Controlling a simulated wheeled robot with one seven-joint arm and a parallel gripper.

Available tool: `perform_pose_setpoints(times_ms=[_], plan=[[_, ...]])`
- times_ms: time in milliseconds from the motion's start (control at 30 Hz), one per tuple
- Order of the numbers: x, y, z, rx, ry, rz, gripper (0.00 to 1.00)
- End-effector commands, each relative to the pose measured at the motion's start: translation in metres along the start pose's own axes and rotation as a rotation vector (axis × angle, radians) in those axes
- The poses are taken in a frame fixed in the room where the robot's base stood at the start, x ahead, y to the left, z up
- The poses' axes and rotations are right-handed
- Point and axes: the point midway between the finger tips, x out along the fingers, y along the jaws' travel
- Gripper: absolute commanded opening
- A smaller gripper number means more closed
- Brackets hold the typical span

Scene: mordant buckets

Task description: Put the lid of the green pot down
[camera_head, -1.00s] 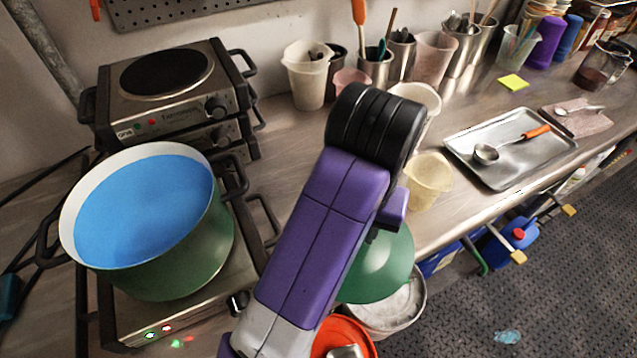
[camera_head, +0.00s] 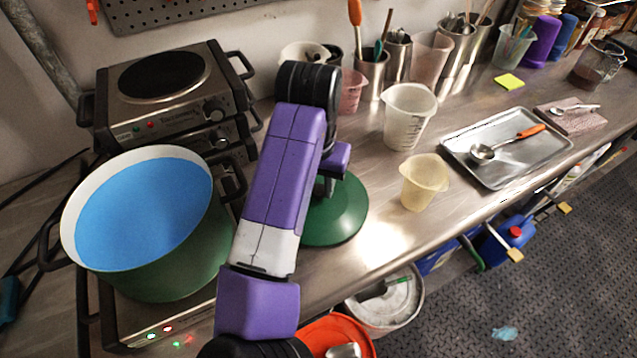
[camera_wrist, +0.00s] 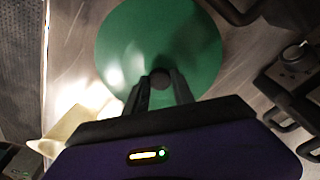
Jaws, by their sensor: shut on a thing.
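The green pot (camera_head: 185,265) stands on the front hot plate at the left, uncovered, with blue liquid inside its white rim. Its green lid (camera_head: 345,215) is over the steel counter to the right of the pot, knob up and roughly level. My gripper (camera_wrist: 170,82) is shut on the lid's dark knob, which shows between the fingertips in the wrist view. The green disc of the lid (camera_wrist: 158,40) fills the upper middle there. In the head view my purple arm hides the fingers and the lid's left part. I cannot tell whether the lid touches the counter.
A yellow beaker (camera_head: 424,182) stands just right of the lid, with a larger clear beaker (camera_head: 407,117) behind it. A metal tray (camera_head: 508,150) with a ladle lies farther right. Buckets (camera_head: 390,300) stand below the counter's front edge.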

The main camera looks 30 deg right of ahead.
Motion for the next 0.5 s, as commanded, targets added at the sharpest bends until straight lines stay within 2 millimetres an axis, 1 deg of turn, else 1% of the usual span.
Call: perform_pose_setpoints(times_ms=[367, 400, 467, 500], plan=[[0.0053, 0.0003, 0.0006, 0.0, 0.002, 0.0, 0.0], [0.0061, 0.0004, 0.0009, -0.001, 0.001, 0.001, 0.32], [0.0055, 0.0003, 0.0008, 0.0, 0.001, 0.0, 0.43], [0.0055, 0.0003, 0.0008, 0.0, 0.001, 0.0, 0.51]])
